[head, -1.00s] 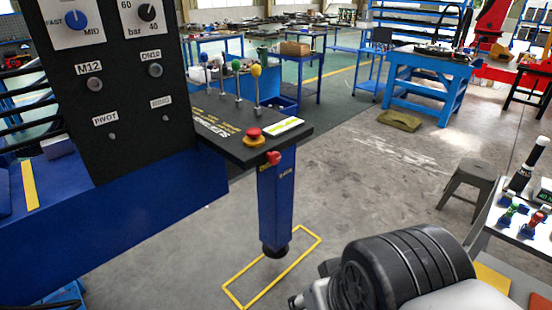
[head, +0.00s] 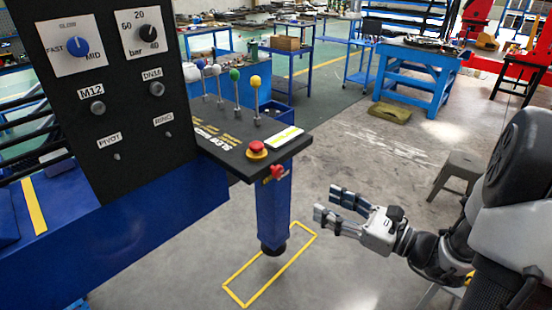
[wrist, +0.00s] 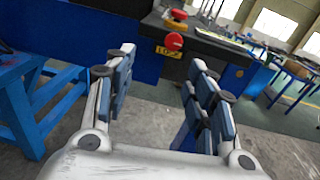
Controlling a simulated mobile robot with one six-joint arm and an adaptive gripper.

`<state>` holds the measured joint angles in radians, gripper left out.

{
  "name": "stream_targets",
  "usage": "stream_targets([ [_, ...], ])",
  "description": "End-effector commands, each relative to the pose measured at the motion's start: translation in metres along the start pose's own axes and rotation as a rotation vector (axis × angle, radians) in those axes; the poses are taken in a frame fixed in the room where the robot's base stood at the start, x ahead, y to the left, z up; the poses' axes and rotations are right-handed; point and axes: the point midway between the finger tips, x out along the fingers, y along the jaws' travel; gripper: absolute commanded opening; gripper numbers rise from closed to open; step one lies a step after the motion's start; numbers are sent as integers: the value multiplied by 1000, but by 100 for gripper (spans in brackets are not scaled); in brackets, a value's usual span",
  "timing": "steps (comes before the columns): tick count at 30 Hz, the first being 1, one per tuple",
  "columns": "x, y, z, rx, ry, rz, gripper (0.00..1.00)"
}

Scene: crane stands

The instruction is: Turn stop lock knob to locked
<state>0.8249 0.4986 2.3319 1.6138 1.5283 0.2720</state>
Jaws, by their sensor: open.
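The stop lock knob looks like the small red knob (head: 277,172) on the front edge of the black control panel (head: 225,150), below the red mushroom button (head: 257,147) on its yellow base. In the wrist view the red knob (wrist: 173,41) shows above a yellow label (wrist: 168,52), beyond my fingers. The label is too small to read surely, and I cannot tell the knob's exact turn. My gripper (head: 325,204) is open and empty, right of and lower in the picture than the knob, apart from it. Its two fingers (wrist: 163,70) also show in the wrist view.
Several ball-topped levers (head: 235,95) stand on the panel. A blue post (head: 273,210) stands beneath it. A dark upright panel with dials (head: 110,90) rises at left. A grey stool (head: 458,175) stands at right.

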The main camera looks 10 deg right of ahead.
Motion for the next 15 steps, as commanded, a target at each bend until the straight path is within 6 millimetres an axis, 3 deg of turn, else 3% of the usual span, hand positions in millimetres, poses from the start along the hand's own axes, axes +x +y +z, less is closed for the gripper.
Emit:
stream_targets([
  [3,-6,-16,-4,39,-25,-60,50],
  [7,4,-19,-4,42,-28,-65,50],
  [15,58,-20,-3,39,-28,-58,50],
])
